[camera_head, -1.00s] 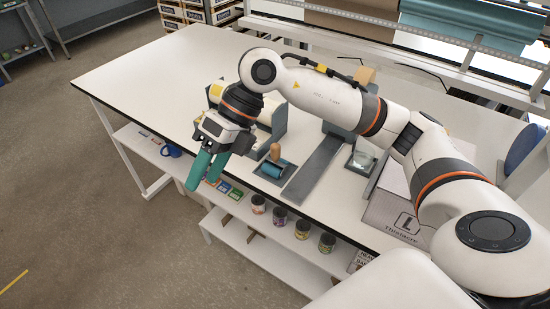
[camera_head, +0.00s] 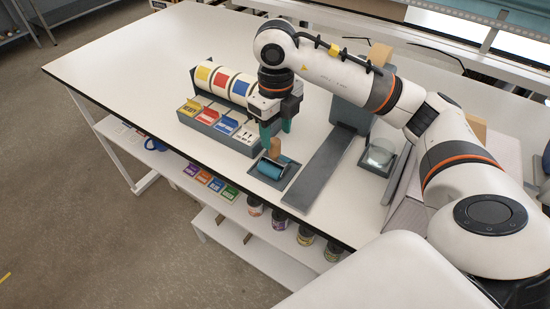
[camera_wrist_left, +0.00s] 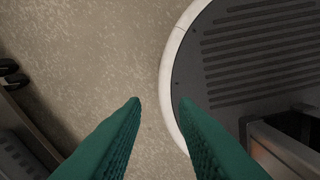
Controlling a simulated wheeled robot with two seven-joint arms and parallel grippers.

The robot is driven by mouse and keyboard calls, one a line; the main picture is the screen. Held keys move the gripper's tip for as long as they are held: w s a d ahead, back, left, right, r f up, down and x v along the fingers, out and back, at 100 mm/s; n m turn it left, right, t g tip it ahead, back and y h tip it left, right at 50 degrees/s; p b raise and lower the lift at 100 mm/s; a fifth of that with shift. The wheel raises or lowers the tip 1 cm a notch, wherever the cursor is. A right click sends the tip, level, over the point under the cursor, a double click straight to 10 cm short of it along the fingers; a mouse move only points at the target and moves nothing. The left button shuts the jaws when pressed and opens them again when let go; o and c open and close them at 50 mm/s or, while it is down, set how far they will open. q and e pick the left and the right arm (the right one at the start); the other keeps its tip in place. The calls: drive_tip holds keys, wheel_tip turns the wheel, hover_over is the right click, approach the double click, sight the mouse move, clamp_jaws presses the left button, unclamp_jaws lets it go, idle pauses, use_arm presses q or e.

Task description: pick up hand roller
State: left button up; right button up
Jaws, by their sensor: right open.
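The hand roller (camera_head: 271,166) has a blue cylinder and a tan wooden handle. It rests on a dark square tray (camera_head: 290,178) near the front edge of the white table. My right gripper (camera_head: 276,137) points down with its green fingers apart, just above and around the upper handle. I cannot tell whether the fingers touch the handle. My left gripper (camera_wrist_left: 160,103) shows only in the left wrist view, its green fingers apart and empty above the floor.
A grey dispenser (camera_head: 243,147) with coloured rolls and labels stands left of the roller. A long grey strip (camera_head: 318,172) lies to its right, then a clear dish (camera_head: 379,158). Several jars (camera_head: 280,220) stand on the lower shelf. The table's left part is clear.

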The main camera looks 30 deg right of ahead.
sight(275, 140)
drive_tip(key=shift+a+f+p, duration=0.2)
drive_tip(key=shift+f+p, duration=0.45)
drive_tip(key=shift+f, duration=0.2)
wheel_tip(275, 140, down, 2)
drive_tip(key=shift+f, duration=0.25)
drive_tip(key=shift+w+d+f, duration=0.1)
drive_tip(key=shift+f, duration=0.2)
drive_tip(key=c, duration=0.4)
clamp_jaws()
wheel_tip(275, 140, up, 9)
drive_tip(key=shift+r+b, duration=0.1)
drive_tip(key=shift+b, duration=0.35)
drive_tip(key=shift+r, duration=0.45)
use_arm(q)
drive_tip(key=shift+w+d+r, duration=0.2)
drive_tip(key=shift+w, duration=0.3)
drive_tip(key=shift+w+d+r, duration=0.15)
drive_tip(key=shift+w+d, duration=0.05)
drive_tip(key=shift+w, duration=0.3)
